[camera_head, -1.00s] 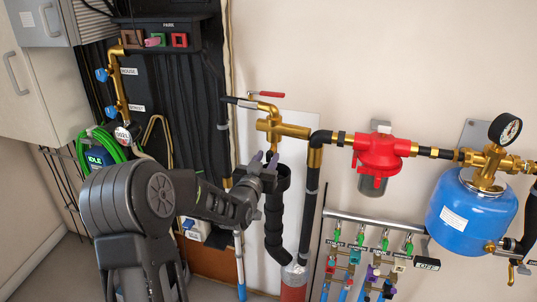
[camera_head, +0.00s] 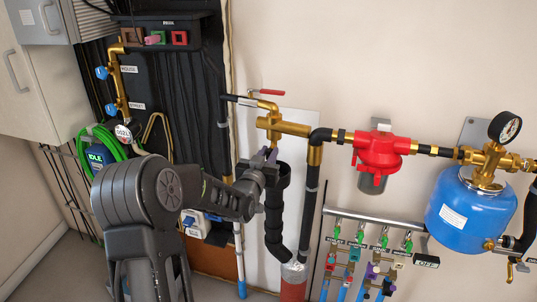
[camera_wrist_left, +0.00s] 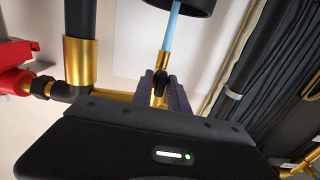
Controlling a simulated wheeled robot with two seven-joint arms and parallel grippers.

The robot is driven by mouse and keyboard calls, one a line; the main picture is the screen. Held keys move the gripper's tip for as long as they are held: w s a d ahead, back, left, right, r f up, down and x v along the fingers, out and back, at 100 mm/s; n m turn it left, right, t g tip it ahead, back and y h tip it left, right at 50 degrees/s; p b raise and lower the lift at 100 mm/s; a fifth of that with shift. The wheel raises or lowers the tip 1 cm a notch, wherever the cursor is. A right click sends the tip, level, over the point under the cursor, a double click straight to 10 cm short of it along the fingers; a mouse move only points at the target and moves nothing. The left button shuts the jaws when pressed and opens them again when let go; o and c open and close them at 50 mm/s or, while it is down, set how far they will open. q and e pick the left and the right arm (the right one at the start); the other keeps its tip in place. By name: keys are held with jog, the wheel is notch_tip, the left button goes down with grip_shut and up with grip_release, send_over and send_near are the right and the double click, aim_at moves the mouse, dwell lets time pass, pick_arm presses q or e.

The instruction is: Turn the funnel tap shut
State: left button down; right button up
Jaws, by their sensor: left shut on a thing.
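The funnel tap (camera_wrist_left: 160,83) has a small black handle on a brass spout, seen in the left wrist view. My left gripper (camera_wrist_left: 163,92) has its two purple-grey fingers on either side of the handle and is shut on it. A light blue stream (camera_wrist_left: 172,28) runs between the spout and the black funnel (camera_wrist_left: 185,5). In the head view my left gripper (camera_head: 266,156) is just under the brass manifold (camera_head: 283,126), at the mouth of the funnel (camera_head: 275,200). The gripper hides the tap handle there. My right gripper is not in view.
A red-handled valve (camera_head: 268,92) is above the tap. A red filter (camera_head: 380,152) and a blue pressure tank (camera_head: 470,212) are to the right. A black pipe (camera_head: 309,200) runs down close beside the funnel. Several green-tagged valves are lower right.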

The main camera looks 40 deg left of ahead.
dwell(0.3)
pick_arm(q)
jog(key=shift+f+m+b, duration=0.2)
jog(key=shift+m+b, duration=0.5)
jog(key=shift+b, duration=0.5)
jog(key=m+b, duration=0.6)
jog(key=b, duration=0.1)
jog(key=shift+d+f+m, duration=0.1)
jog(key=shift+d+m, duration=0.05)
jog(key=shift+m, duration=0.15)
jog(key=shift+m+b, duration=0.85)
jog(key=shift+m, duration=0.05)
jog(key=m+b, duration=0.1)
jog(key=m, duration=0.1)
jog(key=shift+m, duration=0.4)
jog(key=m, duration=0.2)
jog(key=shift+m+b, duration=0.3)
jog(key=shift+b, duration=0.05)
jog(key=shift+m, duration=1.4)
